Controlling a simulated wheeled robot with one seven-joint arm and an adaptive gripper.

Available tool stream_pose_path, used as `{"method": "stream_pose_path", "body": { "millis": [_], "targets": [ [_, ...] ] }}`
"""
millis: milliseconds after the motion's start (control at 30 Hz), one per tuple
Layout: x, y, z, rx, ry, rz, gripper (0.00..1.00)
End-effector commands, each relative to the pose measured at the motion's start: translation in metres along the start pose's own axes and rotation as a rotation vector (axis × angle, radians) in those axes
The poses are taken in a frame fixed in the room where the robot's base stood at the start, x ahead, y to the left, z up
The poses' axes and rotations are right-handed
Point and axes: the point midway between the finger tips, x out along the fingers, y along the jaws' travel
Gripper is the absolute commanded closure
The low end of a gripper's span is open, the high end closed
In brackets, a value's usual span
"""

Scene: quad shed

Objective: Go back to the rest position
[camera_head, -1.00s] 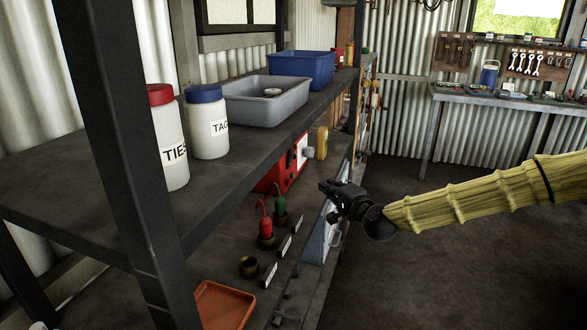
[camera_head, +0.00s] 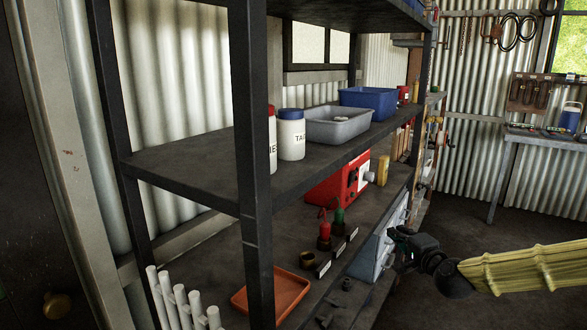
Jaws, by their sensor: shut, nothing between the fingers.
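My gripper (camera_head: 398,240) is at the right of the head view, at the end of my yellow-sleeved arm. It is dark, shut and empty. It is in front of the shelf's lower level, in the picture close to a pale blue-grey case (camera_head: 376,252). I cannot tell whether it touches anything there.
The dark shelf (camera_head: 190,170) fills the middle. White tubes (camera_head: 180,300) stand front left. Floor (camera_head: 462,205) right of the shelf is clear.

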Motion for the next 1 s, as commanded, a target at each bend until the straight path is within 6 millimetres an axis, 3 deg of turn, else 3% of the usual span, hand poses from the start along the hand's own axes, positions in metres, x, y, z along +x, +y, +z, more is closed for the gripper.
{"method": "stream_pose_path", "body": {
  "millis": [367, 567, 767, 1000],
  "targets": [
    [-0.008, 0.063, 0.049, -0.088, -0.077, 0.132, 1.0],
    [-0.024, 0.118, 0.089, -0.166, -0.148, 0.244, 1.0],
    [-0.063, 0.198, 0.141, -0.29, -0.263, 0.411, 1.0],
    [-0.133, 0.287, 0.189, -0.447, -0.418, 0.608, 1.0]
  ]
}}
